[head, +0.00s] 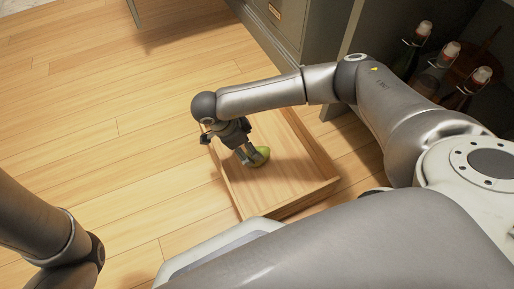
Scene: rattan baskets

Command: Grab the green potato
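A grey cabinet (283,22) stands behind the drawer. Several bottles (466,88) stand in a dark shelf at the upper right. The wooden floor (100,130) on the left is clear.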

